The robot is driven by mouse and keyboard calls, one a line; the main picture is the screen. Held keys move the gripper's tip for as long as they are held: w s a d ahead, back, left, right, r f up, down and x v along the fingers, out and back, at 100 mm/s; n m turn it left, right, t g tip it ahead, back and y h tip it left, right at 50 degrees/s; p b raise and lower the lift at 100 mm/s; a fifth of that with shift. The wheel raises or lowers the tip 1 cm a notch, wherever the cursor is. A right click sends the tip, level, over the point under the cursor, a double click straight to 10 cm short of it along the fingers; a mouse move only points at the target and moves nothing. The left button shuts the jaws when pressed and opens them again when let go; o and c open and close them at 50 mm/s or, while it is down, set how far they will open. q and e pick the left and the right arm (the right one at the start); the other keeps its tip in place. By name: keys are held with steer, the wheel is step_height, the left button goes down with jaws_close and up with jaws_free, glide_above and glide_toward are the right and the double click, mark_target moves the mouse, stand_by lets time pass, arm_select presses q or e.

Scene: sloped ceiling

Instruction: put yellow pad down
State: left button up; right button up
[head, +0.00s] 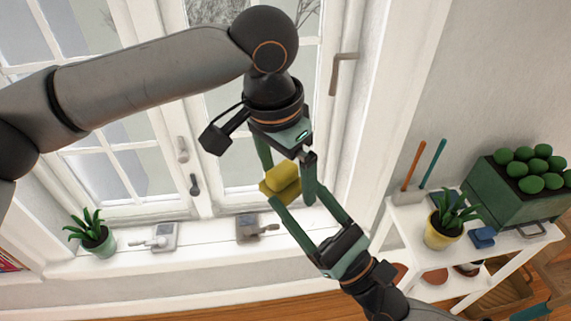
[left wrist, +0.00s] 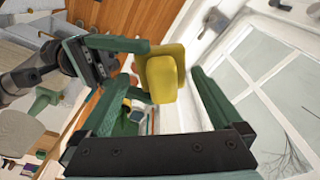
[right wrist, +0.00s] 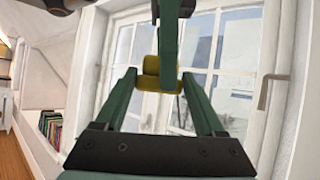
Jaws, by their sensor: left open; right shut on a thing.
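The yellow pad (head: 285,177) is a blocky two-layer piece held up in the air in front of the window. My right gripper (head: 294,190) comes from the lower right and is shut on it. My left gripper (head: 287,182) comes down from above, open, with its fingers on either side of the pad; I cannot tell whether they touch it. The pad also shows in the left wrist view (left wrist: 162,78) and, partly behind a green finger, in the right wrist view (right wrist: 152,76).
Below is a white windowsill (head: 205,259) with a potted plant (head: 98,241) and two grey devices (head: 163,237), with bare sill between them. At the right, a white shelf (head: 420,255) bears a yellow-potted plant (head: 441,238) and a green crate (head: 505,195). Window handles (head: 342,70) stick out nearby.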

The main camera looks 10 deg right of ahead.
arm_select(q)
steer(key=shift+c, duration=0.2)
steer(key=shift+s+d, duration=0.1)
steer(key=shift+s, duration=0.05)
steer(key=c, duration=1.2)
steer(key=shift+c, duration=0.3)
arm_select(e)
steer(key=o, duration=1.3)
